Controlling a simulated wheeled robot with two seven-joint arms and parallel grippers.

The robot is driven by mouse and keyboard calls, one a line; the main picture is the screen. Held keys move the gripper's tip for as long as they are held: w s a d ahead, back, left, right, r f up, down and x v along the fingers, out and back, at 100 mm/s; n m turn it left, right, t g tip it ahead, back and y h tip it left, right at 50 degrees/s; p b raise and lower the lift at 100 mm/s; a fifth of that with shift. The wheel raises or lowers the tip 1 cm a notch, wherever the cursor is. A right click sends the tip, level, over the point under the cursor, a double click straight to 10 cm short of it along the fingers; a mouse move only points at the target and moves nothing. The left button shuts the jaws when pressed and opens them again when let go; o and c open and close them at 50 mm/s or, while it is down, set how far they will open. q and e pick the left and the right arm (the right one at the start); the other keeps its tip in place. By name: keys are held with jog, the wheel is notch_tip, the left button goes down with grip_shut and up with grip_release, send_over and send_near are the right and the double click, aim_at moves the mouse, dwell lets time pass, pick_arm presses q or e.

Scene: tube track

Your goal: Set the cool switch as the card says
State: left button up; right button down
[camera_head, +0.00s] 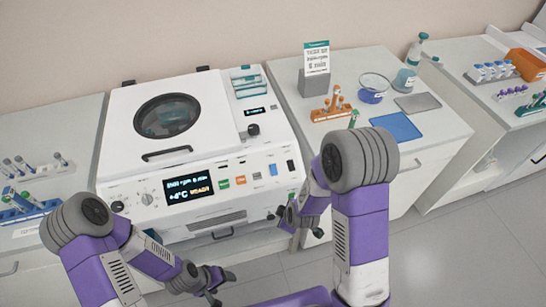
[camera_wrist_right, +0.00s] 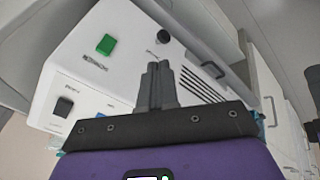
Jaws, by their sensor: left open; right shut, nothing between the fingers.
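A white centrifuge (camera_head: 150,190) with a round window in its lid stands on the left bench, its control panel facing me. The panel has a lit display (camera_head: 188,190), a knob (camera_head: 147,198), green and orange buttons, a blue button (camera_head: 273,169) and a small black switch (camera_head: 291,165). I cannot read which is the cool switch. The card (camera_head: 316,58) stands upright on a grey block; its print is too small to read. My right gripper (camera_head: 291,214) is shut and empty by the machine's lower right corner; its fingers show in the wrist view (camera_wrist_right: 157,72). My left gripper (camera_head: 220,284) is open, below the machine.
In the wrist view a white panel carries a green button (camera_wrist_right: 106,44), a dark switch (camera_wrist_right: 63,107) and vent slots. Tube racks, an orange rack (camera_head: 331,114), a glass bowl (camera_head: 373,88) and a blue mat (camera_head: 396,126) lie on the benches. Open floor shows at the lower right.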

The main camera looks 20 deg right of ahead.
pick_arm(q)
notch_tip(320, 180, up, 6)
jog(key=p, duration=0.4)
jog(key=shift+p, duration=0.35)
pick_arm(e)
jog(key=w+r+n+t, duration=0.1)
jog(key=w+r+n, duration=0.2)
jog(key=r, duration=0.5)
jog(key=w+r+n+t, duration=0.2)
jog(key=w+r+n, duration=0.1)
jog(key=r, duration=0.6)
jog(key=shift+r+n, duration=0.15)
jog(key=shift+n, duration=0.75)
jog(key=b, duration=0.4)
send_near(272, 167)
jog(key=x, duration=0.5)
jog(key=shift+a+f, duration=0.15)
jog(key=shift+f, duration=0.15)
pick_arm(q)
jog(key=shift+f+b, duration=0.3)
jog(key=shift+f, duration=1.95)
pick_arm(e)
jog(key=shift+w+f, duration=0.45)
jog(key=shift+w, duration=0.05)
